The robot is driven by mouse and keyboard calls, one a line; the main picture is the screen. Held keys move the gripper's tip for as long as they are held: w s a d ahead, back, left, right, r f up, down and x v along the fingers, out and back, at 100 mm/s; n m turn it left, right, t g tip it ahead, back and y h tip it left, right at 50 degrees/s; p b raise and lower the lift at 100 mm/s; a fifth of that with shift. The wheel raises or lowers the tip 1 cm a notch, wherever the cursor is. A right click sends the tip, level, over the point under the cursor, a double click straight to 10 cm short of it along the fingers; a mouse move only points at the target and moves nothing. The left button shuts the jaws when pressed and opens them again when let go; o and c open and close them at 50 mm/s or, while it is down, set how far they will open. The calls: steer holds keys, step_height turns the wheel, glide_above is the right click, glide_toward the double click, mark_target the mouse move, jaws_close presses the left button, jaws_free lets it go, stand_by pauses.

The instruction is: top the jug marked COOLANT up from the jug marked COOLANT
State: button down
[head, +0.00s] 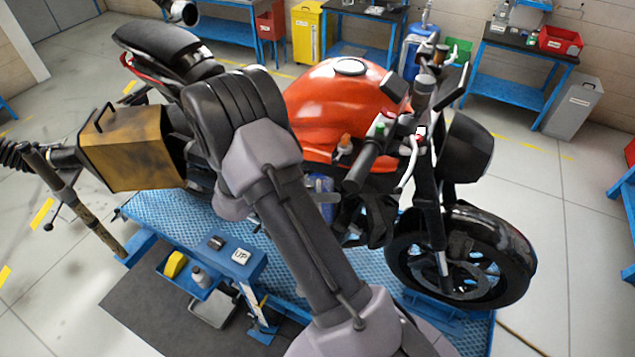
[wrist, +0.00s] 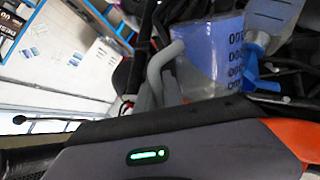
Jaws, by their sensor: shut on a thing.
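A see-through jug (wrist: 205,65) with a blue side and dark figures ending in 00 is at the top middle of the wrist view. A pale grey curved handle (wrist: 160,62) is at its left. A blue piece shows behind my arm in the head view (head: 320,186), beside the motorcycle. My gripper (wrist: 158,92) is shut on the jug, though my wrist housing hides much of the grip. A second see-through vessel (wrist: 272,18) with a blue funnel-like part (wrist: 256,50) is right of the jug. I cannot read COOLANT on either.
The red motorcycle (head: 335,95) stands on a blue lift (head: 185,215). A low blue stand carries a UP card (head: 241,256), a small bottle (head: 198,275) and a yellow item (head: 175,263).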

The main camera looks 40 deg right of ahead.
steer(key=shift+w+d+r+n+g+y, duration=0.15)
steer(key=shift+w+r+n, duration=0.05)
steer(key=shift+r, duration=0.2)
steer(key=shift+w+d+r+n+g+y, duration=0.15)
steer(key=shift+r+n, duration=0.05)
steer(key=shift+r, duration=0.15)
stand_by(2.4)
